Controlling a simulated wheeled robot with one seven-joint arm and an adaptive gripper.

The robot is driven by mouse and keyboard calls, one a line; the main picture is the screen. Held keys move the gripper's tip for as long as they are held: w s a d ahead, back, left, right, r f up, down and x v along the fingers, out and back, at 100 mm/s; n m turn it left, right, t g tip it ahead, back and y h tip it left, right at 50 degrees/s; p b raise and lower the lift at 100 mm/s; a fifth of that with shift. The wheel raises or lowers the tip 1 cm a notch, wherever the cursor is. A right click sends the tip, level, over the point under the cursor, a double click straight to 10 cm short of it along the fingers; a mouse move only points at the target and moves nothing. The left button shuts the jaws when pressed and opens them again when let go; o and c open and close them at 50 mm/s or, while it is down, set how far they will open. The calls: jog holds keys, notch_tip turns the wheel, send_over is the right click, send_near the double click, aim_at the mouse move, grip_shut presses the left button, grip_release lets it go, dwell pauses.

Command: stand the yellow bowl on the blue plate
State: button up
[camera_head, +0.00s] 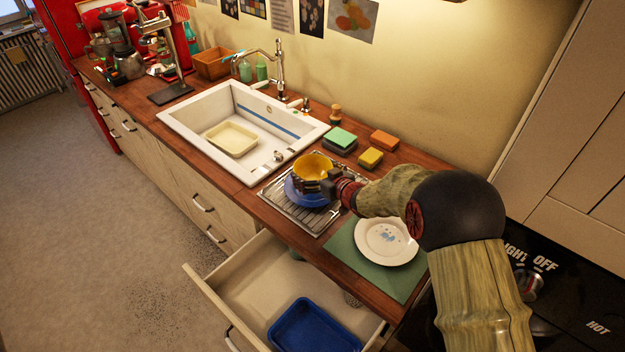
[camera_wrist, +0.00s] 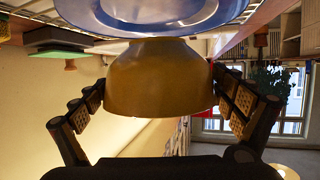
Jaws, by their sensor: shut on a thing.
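The yellow bowl (camera_head: 313,162) is upright, directly over the blue plate (camera_head: 300,196), which lies on the metal draining rack beside the sink. My gripper (camera_head: 328,184) is shut on the bowl from the right. In the wrist view, which is upside down, the fingers of my gripper (camera_wrist: 163,98) hold both sides of the bowl (camera_wrist: 155,75). The foot of the bowl faces the blue plate (camera_wrist: 165,24). I cannot tell whether the foot touches the plate or hangs just above it. The bowl and my gripper hide part of the plate.
The draining rack (camera_head: 318,220) sits between the sink (camera_head: 185,115) and a green mat (camera_head: 345,249) with a white plate (camera_head: 386,241). Sponges (camera_head: 371,157) lie behind. An open drawer (camera_head: 250,291) below holds a blue tray (camera_head: 312,328).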

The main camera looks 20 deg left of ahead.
aim_at(313, 178)
jog(key=shift+w+a+f, duration=0.2)
jog(key=shift+w+f, duration=0.05)
jog(key=shift+w, duration=0.05)
jog(key=shift+w+a+f+b, duration=0.15)
jog(key=shift+f+b, duration=0.3)
jog(key=shift+f, duration=1.25)
jog(key=shift+f, duration=0.2)
jog(key=o, duration=1.1)
jog(key=shift+c, duration=0.2)
